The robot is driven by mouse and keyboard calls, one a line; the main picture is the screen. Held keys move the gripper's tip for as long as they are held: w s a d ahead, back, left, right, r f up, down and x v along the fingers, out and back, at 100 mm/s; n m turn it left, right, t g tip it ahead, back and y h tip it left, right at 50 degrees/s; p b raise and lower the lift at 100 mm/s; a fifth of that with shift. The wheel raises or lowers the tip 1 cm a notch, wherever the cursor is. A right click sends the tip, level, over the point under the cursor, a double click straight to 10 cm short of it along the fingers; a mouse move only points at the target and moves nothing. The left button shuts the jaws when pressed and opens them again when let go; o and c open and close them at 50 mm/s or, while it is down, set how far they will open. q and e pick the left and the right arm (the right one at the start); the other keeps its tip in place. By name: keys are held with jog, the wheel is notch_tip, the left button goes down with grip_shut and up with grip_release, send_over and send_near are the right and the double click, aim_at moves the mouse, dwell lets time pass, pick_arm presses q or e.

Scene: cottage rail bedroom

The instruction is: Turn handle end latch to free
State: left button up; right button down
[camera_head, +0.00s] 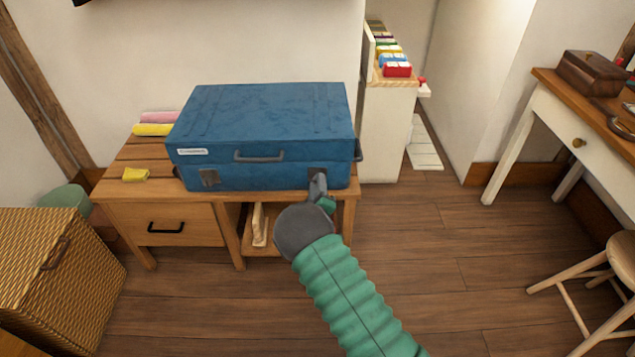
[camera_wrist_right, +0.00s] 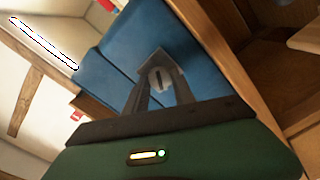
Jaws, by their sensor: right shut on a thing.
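A closed blue suitcase (camera_head: 265,120) lies flat on a low wooden bench. My left gripper is not in view.
The bench (camera_head: 120,190) has a drawer and an open shelf. Yellow and pink rolled cloths (camera_head: 153,130) lie behind the suitcase's left side. A wicker hamper (camera_head: 60,270) stands at left, a desk (camera_head: 590,120) and stool (camera_head: 615,260) at right. The floor between is clear.

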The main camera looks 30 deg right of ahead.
jog(key=shift+a+f+n+p, duration=0.15)
jog(key=shift+n+p, duration=0.25)
jog(key=shift+n, duration=1.2)
jog(key=shift+a+f+n+p, duration=0.1)
jog(key=shift+n+p, duration=0.3)
jog(key=shift+n, duration=1.2)
jog(key=shift+f, duration=0.1)
jog(key=c, duration=1.1)
grip_release()
jog(key=shift+r, duration=0.2)
jog(key=p+v, duration=0.5)
jog(key=v, duration=1.1)
jog(key=shift+s+a+f, duration=0.15)
jog(key=shift+s+a, duration=0.1)
jog(key=shift+s, duration=0.1)
